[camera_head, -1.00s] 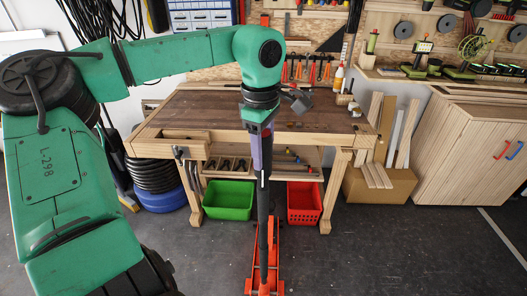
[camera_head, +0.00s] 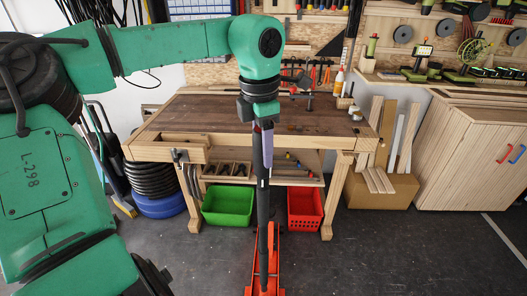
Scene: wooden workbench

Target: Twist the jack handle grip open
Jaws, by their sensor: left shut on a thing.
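The jack handle (camera_head: 263,205) is a long dark pole standing nearly upright in front of the workbench. Its lower end meets the red floor jack (camera_head: 272,272) at the bottom of the view. The wrist and gripper body hide the very top of the grip. My right gripper is not in view.
The wooden workbench (camera_head: 225,112) stands just behind the handle. A green bin (camera_head: 228,203) and a red bin (camera_head: 304,207) sit below it. A wooden cabinet (camera_head: 480,150) is at the right. Dark floor is open around the jack.

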